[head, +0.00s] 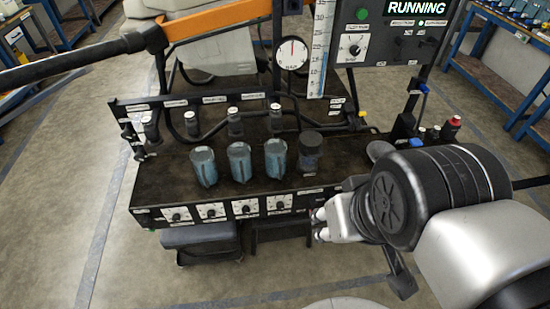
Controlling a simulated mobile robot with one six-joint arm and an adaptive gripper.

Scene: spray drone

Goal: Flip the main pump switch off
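The black control panel (385,38) stands upright at the top right of the head view, with a lit "RUNNING" sign (417,8). It carries a round knob (354,50), green lights and dark small controls (402,47). The small labels are too blurred to read, so I cannot tell which control is the main pump switch. My gripper (319,224) is in front of the bench's right front edge, well below and left of the panel, and apart from it. Its fingertips are small and partly hidden by the wrist, so its opening is unclear. I see nothing held in it.
Several cups (240,162) stand on the dark bench (170,180), with knobs (211,211) along its front. A round gauge (291,53) and a tall scale (319,50) rise behind. Bottles (451,127) stand at the right. An orange-and-black boom (215,19) crosses upper left. Floor at left is clear.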

